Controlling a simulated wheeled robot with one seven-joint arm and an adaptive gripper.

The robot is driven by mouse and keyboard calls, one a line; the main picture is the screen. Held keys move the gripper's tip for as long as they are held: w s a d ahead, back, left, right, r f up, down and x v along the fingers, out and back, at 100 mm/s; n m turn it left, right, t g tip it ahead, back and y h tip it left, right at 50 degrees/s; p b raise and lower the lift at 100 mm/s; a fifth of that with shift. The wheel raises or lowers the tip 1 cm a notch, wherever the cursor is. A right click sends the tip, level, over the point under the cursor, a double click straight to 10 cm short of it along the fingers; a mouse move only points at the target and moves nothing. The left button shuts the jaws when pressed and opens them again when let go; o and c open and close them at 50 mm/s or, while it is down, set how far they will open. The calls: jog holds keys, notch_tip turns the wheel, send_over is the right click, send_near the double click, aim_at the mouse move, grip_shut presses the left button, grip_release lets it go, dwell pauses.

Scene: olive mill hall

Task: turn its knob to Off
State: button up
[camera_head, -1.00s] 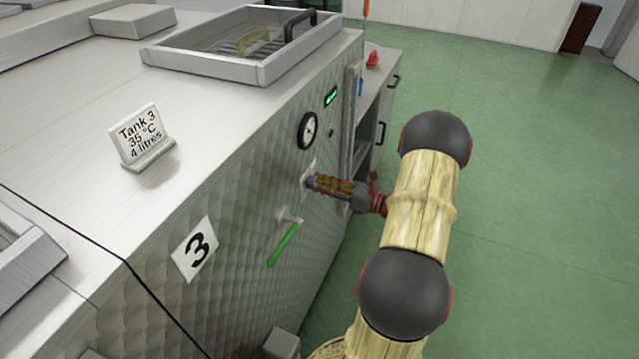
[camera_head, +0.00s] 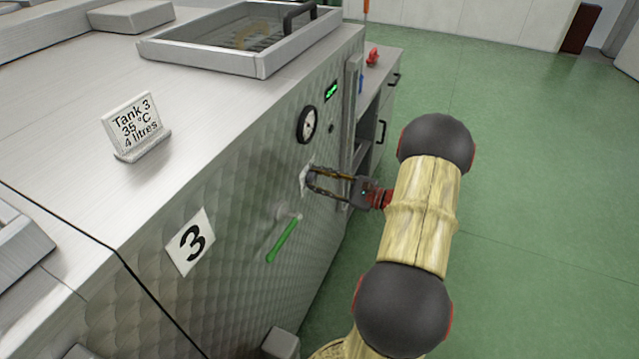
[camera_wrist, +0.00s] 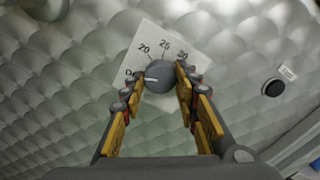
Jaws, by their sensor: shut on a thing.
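The round grey knob (camera_wrist: 158,76) sits on a white dial plate (camera_wrist: 150,36) in the wrist view. The plate has numbers along its upper part and a partly hidden label starting with "O" at the left. The knob's white mark points left, towards that label. My gripper (camera_wrist: 160,73) has its two yellow-padded fingers on either side of the knob, shut on it. In the head view my gripper (camera_head: 310,178) reaches the front panel of Tank 3 below the gauge, and its fingers mostly hide the knob.
A black button (camera_wrist: 273,87) is to the right in the wrist view. Green floor is open at right.

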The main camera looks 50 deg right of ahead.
jog(key=shift+f+n+b, duration=0.1)
jog(key=shift+n+b, duration=0.25)
jog(key=shift+n, duration=0.55)
jog(key=o, duration=1)
jog(key=shift+o, duration=0.7)
jog(key=shift+s, duration=0.15)
jog(key=v, duration=1.1)
jog(key=shift+s+d, duration=0.2)
jog(key=shift+s, duration=0.15)
